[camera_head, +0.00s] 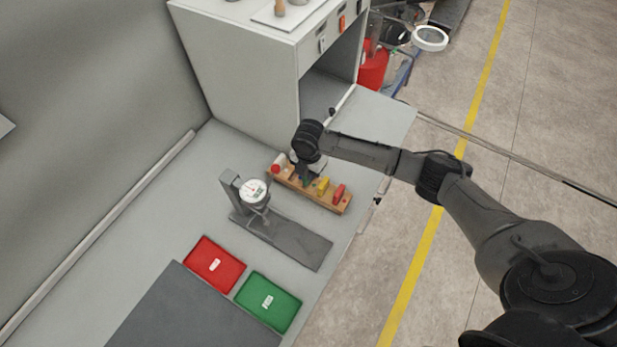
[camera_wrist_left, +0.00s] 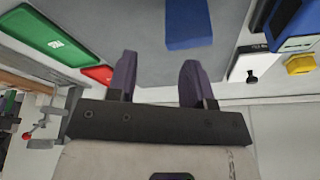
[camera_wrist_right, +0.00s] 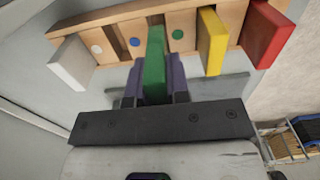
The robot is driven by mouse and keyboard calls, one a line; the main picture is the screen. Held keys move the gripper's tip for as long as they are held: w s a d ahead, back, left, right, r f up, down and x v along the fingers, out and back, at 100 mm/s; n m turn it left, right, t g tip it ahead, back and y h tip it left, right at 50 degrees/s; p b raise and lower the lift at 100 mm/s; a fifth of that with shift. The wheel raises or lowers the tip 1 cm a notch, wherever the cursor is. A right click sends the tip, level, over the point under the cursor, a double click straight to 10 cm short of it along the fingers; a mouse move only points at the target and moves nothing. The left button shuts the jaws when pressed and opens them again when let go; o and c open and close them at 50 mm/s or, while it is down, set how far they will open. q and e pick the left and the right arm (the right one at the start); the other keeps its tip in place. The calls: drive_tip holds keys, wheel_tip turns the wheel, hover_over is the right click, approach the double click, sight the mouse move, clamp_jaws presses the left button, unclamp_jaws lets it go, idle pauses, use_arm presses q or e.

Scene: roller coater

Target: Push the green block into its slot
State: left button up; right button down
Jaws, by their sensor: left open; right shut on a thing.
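The green block (camera_wrist_right: 155,62) is upright between the fingers of my right gripper (camera_wrist_right: 154,82), which is shut on it. Its far end overlaps the wooden rack (camera_wrist_right: 118,28) in the right wrist view, between the blue-dot and green-dot places. I cannot tell whether it touches the rack. In the head view my right gripper (camera_head: 306,172) is over the rack (camera_head: 330,205) and mostly hides the green block. My left gripper (camera_wrist_left: 156,75) is open and empty in the left wrist view and is not in the head view.
A yellow block (camera_wrist_right: 212,42), red block (camera_wrist_right: 262,35) and white block (camera_wrist_right: 71,64) stand at the rack. A dial gauge stand (camera_head: 285,240), red tray (camera_head: 214,264) and green tray (camera_head: 268,301) are nearby. A blue block (camera_wrist_left: 188,24) lies beyond my left fingers.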

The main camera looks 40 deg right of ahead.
drive_tip(key=shift+f, duration=2.05)
drive_tip(key=shift+f, duration=0.1)
drive_tip(key=c, duration=1.1)
unclamp_jaws()
